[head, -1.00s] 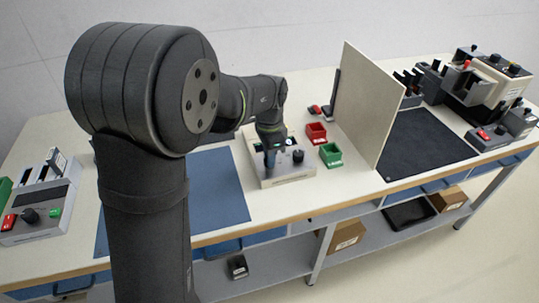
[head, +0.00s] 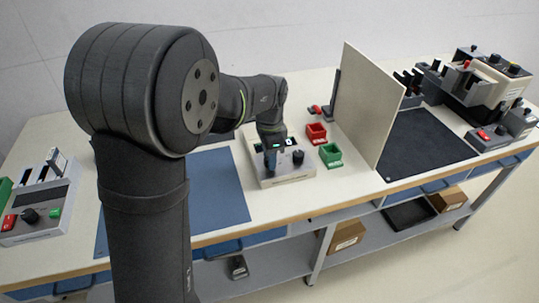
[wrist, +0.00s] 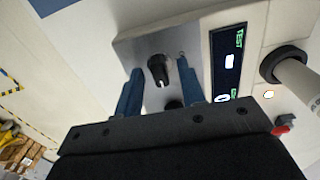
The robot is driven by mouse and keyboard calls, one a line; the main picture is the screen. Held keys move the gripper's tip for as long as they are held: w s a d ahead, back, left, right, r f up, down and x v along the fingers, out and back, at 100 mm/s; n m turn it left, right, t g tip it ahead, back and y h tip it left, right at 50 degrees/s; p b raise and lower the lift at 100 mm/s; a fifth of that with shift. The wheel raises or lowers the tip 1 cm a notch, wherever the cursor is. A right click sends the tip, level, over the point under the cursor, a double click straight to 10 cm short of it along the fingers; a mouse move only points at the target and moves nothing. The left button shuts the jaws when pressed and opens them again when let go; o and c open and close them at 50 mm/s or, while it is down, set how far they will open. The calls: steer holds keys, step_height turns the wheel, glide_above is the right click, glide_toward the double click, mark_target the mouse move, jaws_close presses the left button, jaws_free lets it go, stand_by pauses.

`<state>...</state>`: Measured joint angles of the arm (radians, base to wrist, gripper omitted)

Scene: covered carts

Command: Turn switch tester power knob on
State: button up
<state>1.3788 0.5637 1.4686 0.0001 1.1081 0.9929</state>
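The switch tester (head: 290,178) is a pale box on the bench with a lit display (head: 291,141). In the wrist view the dark display (wrist: 229,62) reads TEST. A small black knob with a white pointer line (wrist: 158,70) stands on the tester's grey plate (wrist: 137,48). My gripper (wrist: 160,76) is open, with one blue finger on each side of this knob. I cannot tell whether the fingers touch it. A second dark round part (wrist: 173,104) is partly hidden near my gripper. In the head view my gripper (head: 270,161) hides part of the tester's top.
A larger black knob (wrist: 285,62) is right of the display. Red (head: 316,133) and green (head: 331,155) bins stand right of the tester, before an upright panel (head: 362,105). A blue mat (head: 218,185) lies left. Another device with buttons (head: 35,215) sits far left.

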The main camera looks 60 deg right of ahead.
step_height(320, 180, up, 18)
steer(key=shift+f, duration=0.25)
stand_by(0.7)
step_height(320, 180, down, 18)
steer(key=shift+r, duration=0.2)
stand_by(0.4)
